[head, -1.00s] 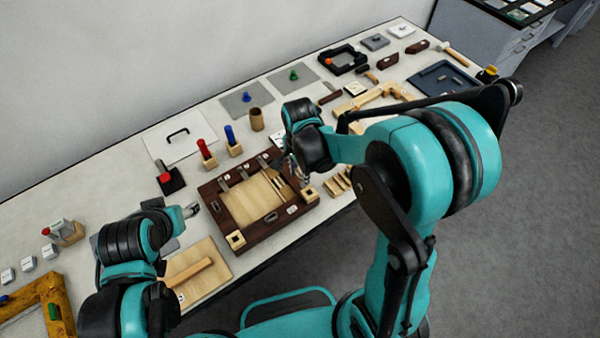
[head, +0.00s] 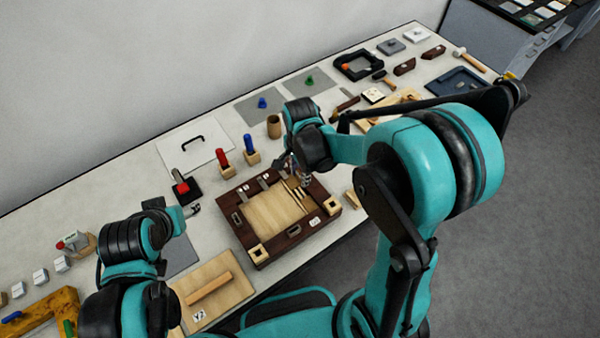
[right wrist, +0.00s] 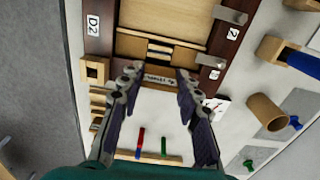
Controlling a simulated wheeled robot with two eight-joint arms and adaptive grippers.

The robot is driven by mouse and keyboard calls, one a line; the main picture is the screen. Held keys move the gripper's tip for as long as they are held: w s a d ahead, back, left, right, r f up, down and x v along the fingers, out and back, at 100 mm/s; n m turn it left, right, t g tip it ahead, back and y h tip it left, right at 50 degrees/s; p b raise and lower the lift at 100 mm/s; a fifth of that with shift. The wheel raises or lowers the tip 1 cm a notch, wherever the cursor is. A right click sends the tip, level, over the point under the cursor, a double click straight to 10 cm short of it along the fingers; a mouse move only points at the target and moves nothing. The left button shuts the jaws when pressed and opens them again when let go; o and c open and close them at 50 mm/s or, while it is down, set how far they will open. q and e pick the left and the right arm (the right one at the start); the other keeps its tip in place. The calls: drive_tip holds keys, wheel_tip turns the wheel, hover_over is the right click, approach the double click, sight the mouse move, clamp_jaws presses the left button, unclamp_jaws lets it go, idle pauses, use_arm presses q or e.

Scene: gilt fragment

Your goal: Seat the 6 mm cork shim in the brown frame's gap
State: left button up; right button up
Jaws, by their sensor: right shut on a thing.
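The brown frame (head: 240,228) lies flat on the bench with a pale wooden panel inside; its dark wood also shows in the right wrist view (right wrist: 100,45). Tan and dark strips (right wrist: 160,48) run across its end, between the panel and my right gripper. My right gripper (right wrist: 159,80) is at the frame's right end and shut on a pale, thin piece with small lettering, apparently the cork shim (right wrist: 158,77). I cannot tell whether the shim touches the frame. My left gripper (head: 193,210) hangs left of the frame; its jaw opening is unclear.
A wooden board with a bar (head: 207,287) lies left of the frame. Red (head: 223,160) and blue (head: 249,145) handled tools and a brown cup (head: 274,127) stand behind it. A white plate with a black handle (head: 195,146) lies further back.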

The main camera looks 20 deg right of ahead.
sight(300, 181)
drive_tip(key=shift+f+b, duration=2.35)
drive_tip(key=shift+f, duration=0.5)
drive_tip(key=shift+f+b, duration=1.4)
drive_tip(key=shift+b, duration=0.15)
drive_tip(key=o, duration=0.8)
wheel_tip(300, 181, up, 12)
drive_tip(key=shift+r, duration=0.1)
